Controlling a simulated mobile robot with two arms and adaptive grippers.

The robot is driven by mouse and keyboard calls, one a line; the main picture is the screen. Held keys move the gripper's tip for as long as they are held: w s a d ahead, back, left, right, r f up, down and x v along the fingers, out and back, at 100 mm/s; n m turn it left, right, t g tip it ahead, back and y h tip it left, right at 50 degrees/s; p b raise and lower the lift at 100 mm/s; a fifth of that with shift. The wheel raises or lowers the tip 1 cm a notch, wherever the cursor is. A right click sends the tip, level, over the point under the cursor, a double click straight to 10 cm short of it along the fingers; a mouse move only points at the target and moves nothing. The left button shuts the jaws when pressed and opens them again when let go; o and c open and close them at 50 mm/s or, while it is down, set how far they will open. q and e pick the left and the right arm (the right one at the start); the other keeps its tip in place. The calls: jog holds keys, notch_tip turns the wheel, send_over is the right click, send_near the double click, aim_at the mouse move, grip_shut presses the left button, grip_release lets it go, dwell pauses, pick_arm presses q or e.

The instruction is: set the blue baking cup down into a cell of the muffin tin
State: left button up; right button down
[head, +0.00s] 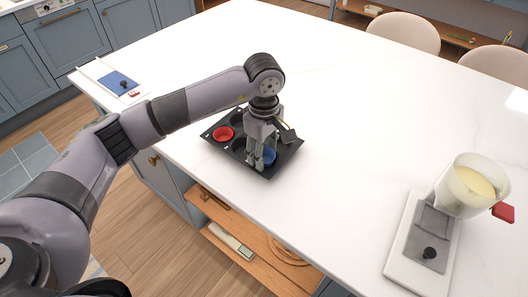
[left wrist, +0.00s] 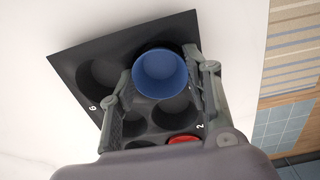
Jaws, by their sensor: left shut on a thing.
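The black muffin tin (head: 224,152) lies on the white counter; its dark cells also show in the left wrist view (left wrist: 70,56). My left gripper (head: 261,164) points down over the tin's near right part and is shut on the blue baking cup (head: 270,157). In the left wrist view the blue cup (left wrist: 160,75) sits upright between the two fingers, over a cell at the tin's edge that it mostly hides. I cannot tell whether its base touches the cell. A red baking cup (head: 223,134) sits in another cell on the left side.
A white-and-grey scale (head: 410,240) and a jug of pale yellow liquid (head: 468,188) stand at the right. A blue pad (head: 118,82) lies on a white board at the far left corner. The counter around the tin is clear; its front edge is close by.

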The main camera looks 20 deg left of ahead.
pick_arm(q)
jog(key=shift+s+f, duration=0.25)
jog(key=shift+f, duration=0.3)
pick_arm(e)
jog(key=shift+a+f, duration=0.1)
jog(key=shift+a, duration=0.3)
jog(key=shift+d+f, duration=0.15)
pick_arm(q)
jog(key=shift+b, duration=0.4)
pick_arm(e)
jog(key=shift+d+f, duration=0.2)
pick_arm(q)
jog(key=o, duration=1.1)
jog(key=shift+w+f, duration=0.1)
jog(key=shift+w, duration=0.05)
pick_arm(e)
jog(key=shift+w, duration=0.1)
pick_arm(q)
jog(key=shift+r, duration=0.2)
pick_arm(e)
jog(key=shift+r, duration=0.1)
